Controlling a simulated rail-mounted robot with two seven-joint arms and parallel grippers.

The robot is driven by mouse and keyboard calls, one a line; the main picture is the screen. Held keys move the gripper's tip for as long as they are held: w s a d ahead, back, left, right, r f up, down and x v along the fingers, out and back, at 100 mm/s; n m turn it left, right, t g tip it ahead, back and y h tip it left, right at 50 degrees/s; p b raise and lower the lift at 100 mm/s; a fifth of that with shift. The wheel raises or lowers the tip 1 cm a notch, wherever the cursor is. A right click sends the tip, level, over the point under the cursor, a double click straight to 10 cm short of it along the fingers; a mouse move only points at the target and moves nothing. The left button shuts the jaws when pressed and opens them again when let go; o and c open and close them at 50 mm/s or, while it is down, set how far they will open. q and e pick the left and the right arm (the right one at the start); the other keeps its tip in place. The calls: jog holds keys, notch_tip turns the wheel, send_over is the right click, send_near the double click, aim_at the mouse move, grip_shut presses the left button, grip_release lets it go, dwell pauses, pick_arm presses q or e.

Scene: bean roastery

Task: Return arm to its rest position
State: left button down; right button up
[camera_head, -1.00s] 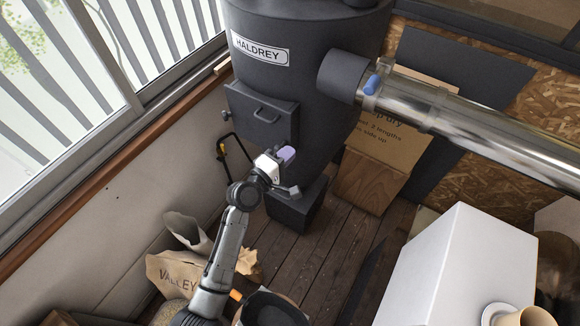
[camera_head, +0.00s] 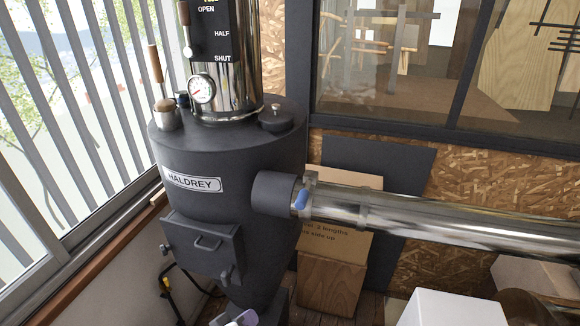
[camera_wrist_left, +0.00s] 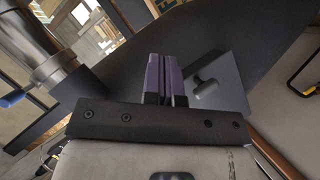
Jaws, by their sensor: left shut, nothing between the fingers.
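My left gripper (camera_head: 244,318) shows only as a small lavender and white part at the bottom edge of the head view, in front of the lower body of the dark grey roaster (camera_head: 255,235). In the left wrist view the gripper's two lavender fingers (camera_wrist_left: 166,80) are shut against each other with nothing between them. They point toward the roaster's dark body, with the hatch door (camera_wrist_left: 222,85) and its handle just to their right. I cannot tell the exact gap to the roaster. My right gripper is not in view.
A shiny metal pipe (camera_head: 400,216) with a blue lever (camera_head: 300,198) runs right from the roaster. A cardboard sheet (camera_head: 336,245) leans behind it. A white box (camera_head: 452,309) stands at the lower right. A slatted window (camera_head: 70,120) lies at the left.

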pick_arm(q)
jog(key=s+a+m+g+y+p, duration=0.1)
jog(key=s+a+m+g+y, duration=0.15)
jog(key=s+a, duration=0.45)
jog(key=s+a+m+g+y+p, duration=0.1)
jog(key=s+a+m+y, duration=0.25)
jog(key=s, duration=0.65)
jog(key=s+a+f+g+y+p, duration=0.1)
jog(key=s+f+g, duration=0.3)
jog(key=s, duration=1)
jog(key=shift+s+f+p, duration=0.3)
jog(key=shift+f+p, duration=0.55)
jog(key=shift+f, duration=0.1)
jog(key=c, duration=1.9)
grip_release()
